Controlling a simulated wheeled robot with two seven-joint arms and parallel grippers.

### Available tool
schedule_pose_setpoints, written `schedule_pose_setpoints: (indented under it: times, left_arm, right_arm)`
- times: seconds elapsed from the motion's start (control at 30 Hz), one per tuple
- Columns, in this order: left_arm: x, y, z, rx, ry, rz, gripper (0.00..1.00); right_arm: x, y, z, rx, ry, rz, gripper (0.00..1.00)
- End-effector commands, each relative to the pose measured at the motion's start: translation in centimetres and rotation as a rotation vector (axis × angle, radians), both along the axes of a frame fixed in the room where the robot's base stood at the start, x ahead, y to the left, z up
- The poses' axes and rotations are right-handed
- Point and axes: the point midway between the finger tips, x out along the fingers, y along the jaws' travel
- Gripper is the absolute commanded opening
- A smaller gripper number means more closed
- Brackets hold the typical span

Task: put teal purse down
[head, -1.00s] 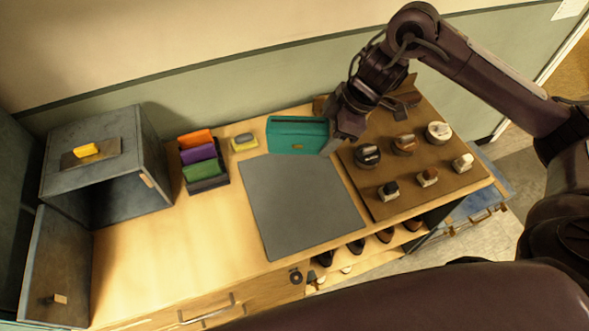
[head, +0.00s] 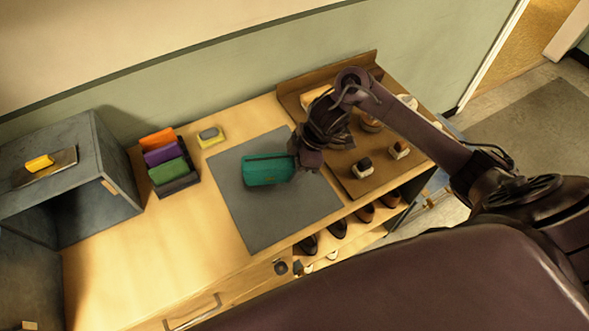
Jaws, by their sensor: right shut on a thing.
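The teal purse (head: 266,170) is over the upper middle of the grey mat (head: 262,214) in the head view. My right gripper (head: 296,163) is shut on the purse at its right end. The purse looks roughly level, with a dark shadow along its left and lower side. I cannot tell whether it touches the mat or hangs just above it. The fingertips are partly hidden by the gripper body. My left gripper is not in view.
A black rack (head: 180,184) with orange, purple and green items stands left of the mat. A yellow sponge-like block (head: 211,137) lies behind it. A brown board (head: 366,183) with several knob-like items is at right. A grey cabinet (head: 117,167) stands at far left. The lower-left tabletop is clear.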

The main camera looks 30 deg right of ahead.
Motion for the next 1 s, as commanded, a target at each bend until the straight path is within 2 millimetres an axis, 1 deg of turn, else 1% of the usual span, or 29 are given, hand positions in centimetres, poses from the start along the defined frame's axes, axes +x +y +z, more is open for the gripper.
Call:
schedule_pose_setpoints:
  times: [0.03,0.1,0.17,0.5,0.53,0.67,0.7,0.93,1.0]
  left_arm:
    - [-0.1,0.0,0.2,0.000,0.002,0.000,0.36]
    - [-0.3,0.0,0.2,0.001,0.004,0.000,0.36]
    - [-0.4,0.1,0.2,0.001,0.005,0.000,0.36]
    - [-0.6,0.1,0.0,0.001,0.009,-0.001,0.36]
    - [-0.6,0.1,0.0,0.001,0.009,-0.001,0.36]
    - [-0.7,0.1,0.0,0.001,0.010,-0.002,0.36]
    - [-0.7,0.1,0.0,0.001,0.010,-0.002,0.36]
    - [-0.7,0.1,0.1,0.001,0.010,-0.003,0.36]
    - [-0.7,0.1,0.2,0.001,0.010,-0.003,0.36]
  right_arm:
    - [-0.1,0.1,-0.7,0.002,0.003,-0.002,0.21]
    - [0.0,0.0,-1.5,0.001,0.003,-0.002,0.21]
    - [0.0,0.0,-1.9,0.001,0.000,-0.001,0.21]
    - [0.0,0.0,-2.3,0.000,-0.001,0.000,0.21]
    - [0.0,0.0,-2.3,-0.001,-0.001,0.000,0.50]
    - [0.0,0.0,-2.2,-0.001,-0.001,0.000,0.67]
    - [0.0,0.0,-2.2,-0.001,-0.001,0.000,0.69]
    - [0.0,0.0,-2.2,0.000,-0.001,0.000,0.69]
    - [0.0,0.0,-1.9,-0.001,-0.002,0.000,0.69]
